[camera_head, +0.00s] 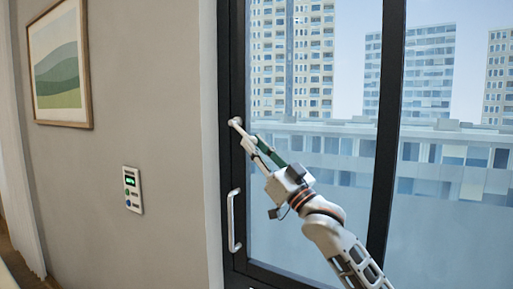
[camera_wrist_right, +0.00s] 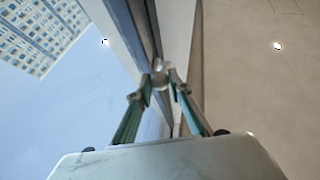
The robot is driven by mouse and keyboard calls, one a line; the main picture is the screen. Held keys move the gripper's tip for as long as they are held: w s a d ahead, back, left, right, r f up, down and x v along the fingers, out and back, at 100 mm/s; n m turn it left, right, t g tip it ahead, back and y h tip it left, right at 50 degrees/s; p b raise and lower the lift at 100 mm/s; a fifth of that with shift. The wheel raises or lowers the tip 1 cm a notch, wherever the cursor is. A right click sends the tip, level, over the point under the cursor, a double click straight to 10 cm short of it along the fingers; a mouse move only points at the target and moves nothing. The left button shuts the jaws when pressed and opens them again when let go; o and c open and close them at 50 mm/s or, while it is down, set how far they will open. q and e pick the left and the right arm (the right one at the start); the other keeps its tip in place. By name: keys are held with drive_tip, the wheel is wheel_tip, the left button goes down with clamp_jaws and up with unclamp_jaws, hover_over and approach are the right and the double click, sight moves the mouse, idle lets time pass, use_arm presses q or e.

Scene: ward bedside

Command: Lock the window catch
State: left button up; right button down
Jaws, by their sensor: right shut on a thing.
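The window catch (camera_head: 236,122) is a small pale knob or lever on the left upright of the dark window frame (camera_head: 231,60). My right gripper (camera_head: 250,141) reaches up to it from the lower right, and its fingertips are at the catch. In the right wrist view the catch (camera_wrist_right: 159,74) shows as a pale rounded piece between the two fingertips of my right gripper (camera_wrist_right: 160,88), which is shut on it. The fingers hide part of the catch, so its exact turn is hard to tell. My left gripper is not in view.
A white pull handle (camera_head: 234,220) is on the same upright, below the catch. A wall panel with a green display (camera_head: 132,190) and a framed picture (camera_head: 59,66) are on the wall to the left. The window glass (camera_head: 330,170) lies behind my right arm.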

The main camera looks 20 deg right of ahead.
drive_tip(key=c, duration=2.1)
unclamp_jaws()
drive_tip(key=v, duration=1.2)
